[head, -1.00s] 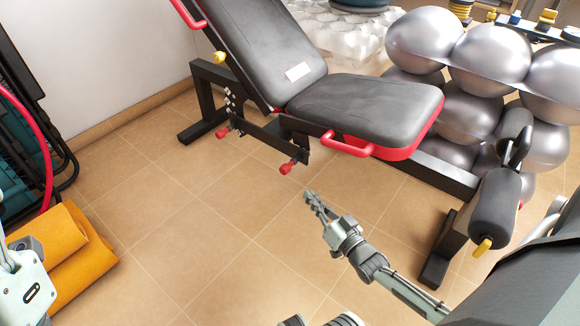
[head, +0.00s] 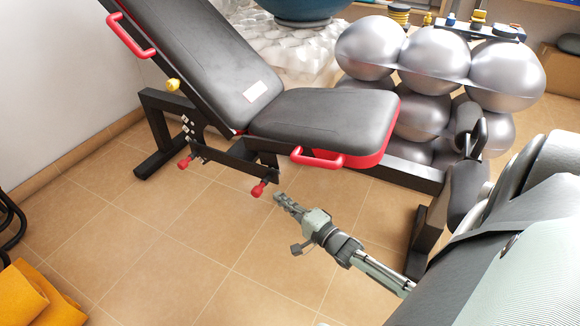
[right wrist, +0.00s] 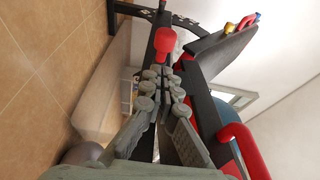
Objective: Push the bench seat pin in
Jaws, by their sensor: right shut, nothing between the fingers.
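The weight bench has a grey seat (head: 330,115) with red trim. A red-knobbed pin (head: 259,188) sticks out low on the frame under the seat; a red knob also shows just beyond my fingertips in the right wrist view (right wrist: 165,40). A second red knob (head: 184,162) sits further left, under the backrest. My right gripper (head: 279,199) is shut and empty, just right of the nearer knob and pointing at it. Its closed fingers fill the middle of the right wrist view (right wrist: 164,76). A small gap seems to remain, but contact is hard to judge. My left gripper is out of view.
A red handle (head: 317,160) juts from the seat's side above my right gripper. A black bench leg (head: 420,240) stands to the right. Silver balls (head: 433,50) are stacked behind. An orange mat (head: 40,295) lies front left. Tiled floor in front is clear.

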